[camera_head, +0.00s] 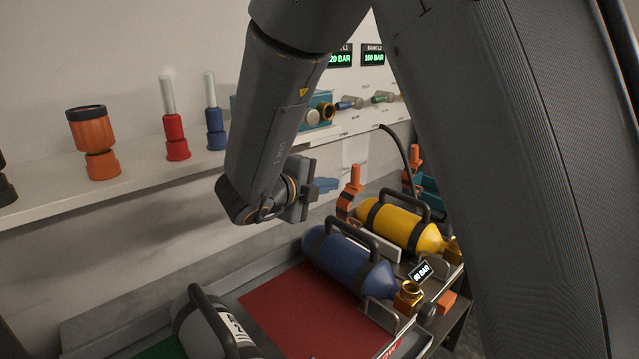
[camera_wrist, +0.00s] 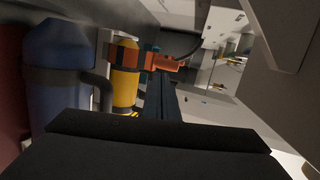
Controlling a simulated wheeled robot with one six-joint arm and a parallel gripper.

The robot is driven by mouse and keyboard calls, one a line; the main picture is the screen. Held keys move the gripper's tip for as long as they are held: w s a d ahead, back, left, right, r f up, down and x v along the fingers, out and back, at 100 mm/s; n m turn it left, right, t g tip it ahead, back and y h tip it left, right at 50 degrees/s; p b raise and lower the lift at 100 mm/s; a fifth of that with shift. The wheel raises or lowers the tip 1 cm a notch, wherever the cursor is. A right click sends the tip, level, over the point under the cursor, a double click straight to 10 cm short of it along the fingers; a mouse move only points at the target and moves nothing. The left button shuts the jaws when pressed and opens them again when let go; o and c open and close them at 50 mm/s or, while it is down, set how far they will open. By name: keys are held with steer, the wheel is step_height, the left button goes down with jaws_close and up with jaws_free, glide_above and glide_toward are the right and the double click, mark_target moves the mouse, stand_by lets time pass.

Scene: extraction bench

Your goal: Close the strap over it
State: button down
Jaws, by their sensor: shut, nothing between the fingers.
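An orange strap (camera_head: 349,192) stands upright behind the blue cylinder (camera_head: 345,262) and at the left end of the yellow cylinder (camera_head: 400,228). A second orange upright piece (camera_head: 415,165) stands farther back. I cannot tell which cylinder each belongs to. My gripper (camera_head: 312,187) is shut and empty, above and left of the nearer strap, apart from it. In the wrist view, the orange strap (camera_wrist: 165,62) shows beside the yellow cylinder (camera_wrist: 125,85), with the blue cylinder (camera_wrist: 58,85) at left. Dark gripper parts hide the bottom of that view.
An orange block (camera_head: 446,302) sits at the bench's front right. A shelf (camera_head: 60,205) behind holds red, blue and orange fittings. My arm covers the right side.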

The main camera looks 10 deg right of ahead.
mark_target(353, 176)
steer(key=x, duration=0.2)
steer(key=p+x, duration=0.1)
steer(key=x, duration=0.2)
steer(key=r+x, duration=0.1)
steer(key=x, duration=0.1)
steer(key=shift+w+d, duration=0.3)
steer(key=shift+d, duration=0.05)
